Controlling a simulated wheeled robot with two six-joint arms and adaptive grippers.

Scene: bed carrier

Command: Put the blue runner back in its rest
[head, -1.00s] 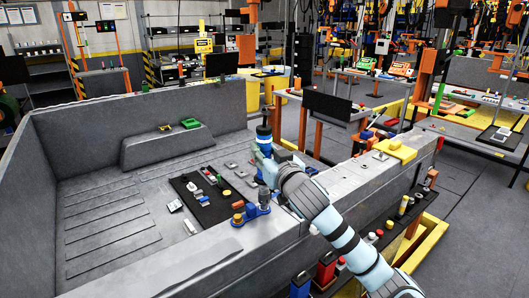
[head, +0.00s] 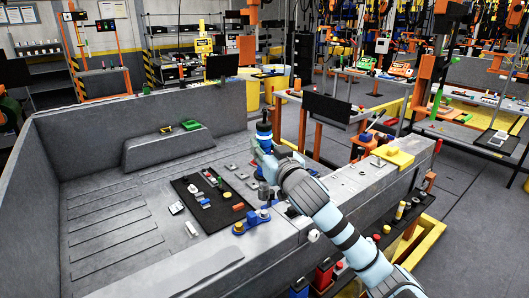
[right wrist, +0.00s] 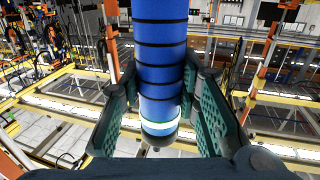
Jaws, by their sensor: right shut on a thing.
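The blue runner (head: 264,134) is an upright blue cylinder with black bands, held above the grey bed. In the right wrist view, the runner (right wrist: 161,65) stands between the green-padded fingers, with a pale glowing ring near its dark rounded end. My right gripper (head: 263,150) is shut on it, and its fingers hide part of it in the head view. A blue bracket (head: 258,217) with a grey cylinder and a yellow knob sits on the bed's near edge. I cannot tell whether this is the rest. My left gripper is not in view.
A black mat (head: 213,222) with several small parts lies on the bed, left of my right arm. A yellow block (head: 396,157) sits on the right ledge. The ribbed bed floor (head: 110,215) at left is clear. High grey walls close the back and left.

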